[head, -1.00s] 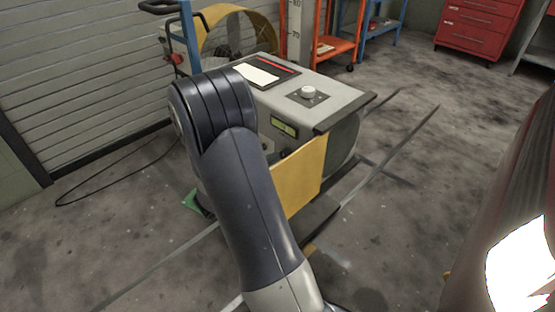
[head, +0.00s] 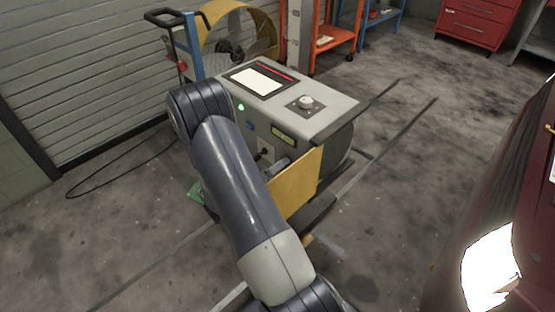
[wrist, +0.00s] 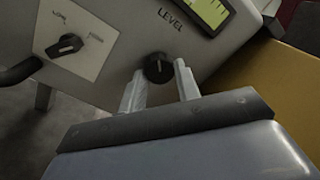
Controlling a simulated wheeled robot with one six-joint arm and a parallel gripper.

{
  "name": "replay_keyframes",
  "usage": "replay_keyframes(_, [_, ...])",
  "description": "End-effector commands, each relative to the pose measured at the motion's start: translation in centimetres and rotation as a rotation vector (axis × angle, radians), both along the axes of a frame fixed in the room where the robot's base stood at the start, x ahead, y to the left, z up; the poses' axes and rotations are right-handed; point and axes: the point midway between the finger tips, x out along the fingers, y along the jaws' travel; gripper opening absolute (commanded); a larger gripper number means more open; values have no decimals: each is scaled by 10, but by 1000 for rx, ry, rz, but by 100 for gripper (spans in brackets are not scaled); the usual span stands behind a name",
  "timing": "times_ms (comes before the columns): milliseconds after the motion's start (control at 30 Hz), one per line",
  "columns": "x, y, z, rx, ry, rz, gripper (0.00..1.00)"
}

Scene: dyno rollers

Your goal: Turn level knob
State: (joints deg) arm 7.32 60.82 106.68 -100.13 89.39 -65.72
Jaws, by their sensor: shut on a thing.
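The level knob (wrist: 157,69) is small, round and black with a pale pointer line. It sits under the word LEVEL on the grey machine's front panel in the wrist view. My gripper (wrist: 160,76) has one pale finger on each side of it and is shut on it. The pointer line stands nearly upright in the wrist picture. In the head view the grey machine (head: 336,97) stands ahead, and my arm hides part of its front panel. I cannot make out the level knob there.
A second black knob (wrist: 69,44) sits on a white plate left of the level knob. A lit green display (wrist: 208,12) is above right. A yellow panel (head: 298,184) juts from the machine's front. A dark red vehicle (head: 500,190) stands right. Floor between is mostly clear.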

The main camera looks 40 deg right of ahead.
Motion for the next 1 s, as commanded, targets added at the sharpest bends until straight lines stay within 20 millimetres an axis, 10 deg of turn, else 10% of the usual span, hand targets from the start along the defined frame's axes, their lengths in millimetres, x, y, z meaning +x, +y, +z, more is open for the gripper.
replay_keyframes(833, [0,0,-1,-11,137,2,8])
replay_keyframes(867, [0,0,-1,-11,137,2,34])
replay_keyframes(1000, [0,0,-1,-11,136,1,45])
